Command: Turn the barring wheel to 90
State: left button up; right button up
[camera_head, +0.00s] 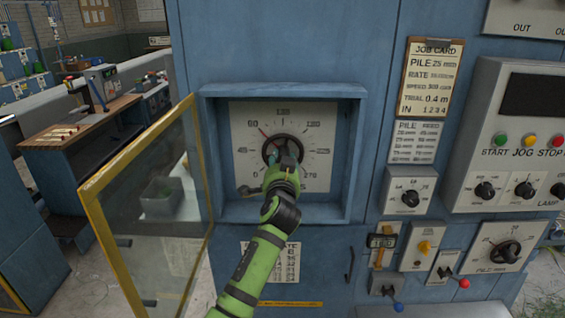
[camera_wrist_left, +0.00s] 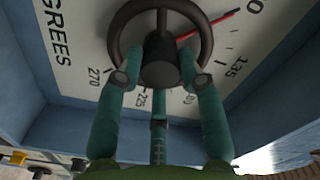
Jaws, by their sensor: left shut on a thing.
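The barring wheel (camera_head: 272,145) is a dark round handwheel in the middle of a white degree dial (camera_head: 245,117), inside a blue recessed box. It also shows in the left wrist view (camera_wrist_left: 125,35), with spokes and a hub. A red pointer (camera_head: 264,132) runs from the wheel toward the upper left, close to the 90 label. In the left wrist view the red pointer (camera_wrist_left: 212,23) points to the upper right. My left gripper (camera_head: 281,158) is shut on the wheel, its teal fingers (camera_wrist_left: 160,85) at the hub and spokes. My right gripper is out of view.
A yellow-framed glass door (camera_head: 92,205) stands open left of the box. Right of it are a job card (camera_head: 431,77), knobs and a button panel (camera_head: 512,75). Small levers (camera_head: 387,290) sit below right. Workbenches (camera_head: 60,145) stand farther back at the left.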

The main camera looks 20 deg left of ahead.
pick_arm(q)
jog(key=o, duration=1.1)
jog(key=shift+o, duration=0.2)
jog(key=v, duration=1.2)
